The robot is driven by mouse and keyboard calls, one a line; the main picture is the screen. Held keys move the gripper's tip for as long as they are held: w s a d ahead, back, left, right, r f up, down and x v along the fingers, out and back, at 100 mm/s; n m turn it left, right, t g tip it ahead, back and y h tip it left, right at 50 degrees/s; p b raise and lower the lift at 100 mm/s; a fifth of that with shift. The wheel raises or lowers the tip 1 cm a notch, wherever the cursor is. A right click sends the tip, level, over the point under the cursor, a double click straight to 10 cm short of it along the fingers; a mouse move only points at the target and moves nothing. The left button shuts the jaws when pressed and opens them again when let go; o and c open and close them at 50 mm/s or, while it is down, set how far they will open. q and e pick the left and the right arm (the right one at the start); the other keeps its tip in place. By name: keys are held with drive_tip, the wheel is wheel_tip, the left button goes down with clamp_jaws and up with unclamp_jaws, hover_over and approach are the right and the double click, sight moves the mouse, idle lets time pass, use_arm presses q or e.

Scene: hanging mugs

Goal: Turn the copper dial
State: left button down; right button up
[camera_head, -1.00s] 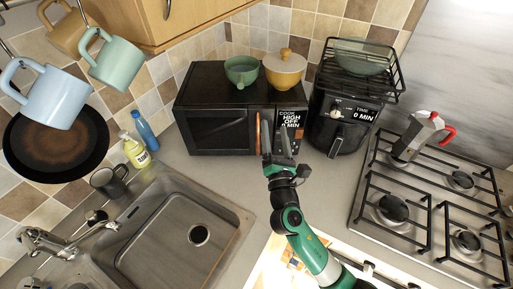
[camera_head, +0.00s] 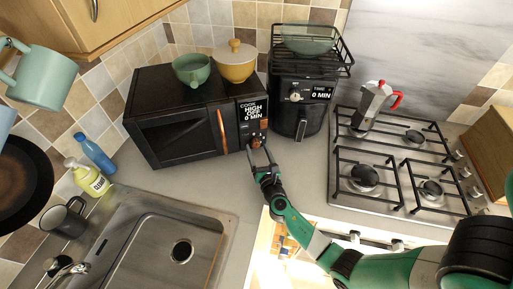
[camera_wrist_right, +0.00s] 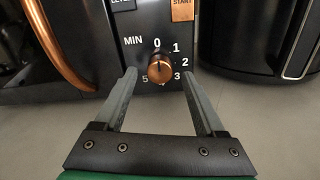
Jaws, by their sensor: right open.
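The copper dial (camera_wrist_right: 160,68) is on the lower control panel of the black microwave, ringed by numbers under "MIN". Its pointer line is toward the 0 at the top. In the head view the dial (camera_head: 255,141) is small and partly covered by my gripper. My right gripper (camera_wrist_right: 159,85) is open, with one finger on each side of the dial's lower part; I cannot tell whether either finger touches it. In the head view my right gripper (camera_head: 260,150) is at the microwave's lower right corner. My left gripper is not in view.
The microwave (camera_head: 175,140) carries a green bowl (camera_head: 192,69) and a yellow lidded pot (camera_head: 235,66). Its copper handle (camera_head: 221,131) is left of the dial. A black air fryer (camera_head: 300,107) stands close on the right. The counter in front (camera_head: 312,170) is clear.

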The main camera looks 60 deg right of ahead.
drive_tip(key=shift+x, duration=1.05)
clamp_jaws()
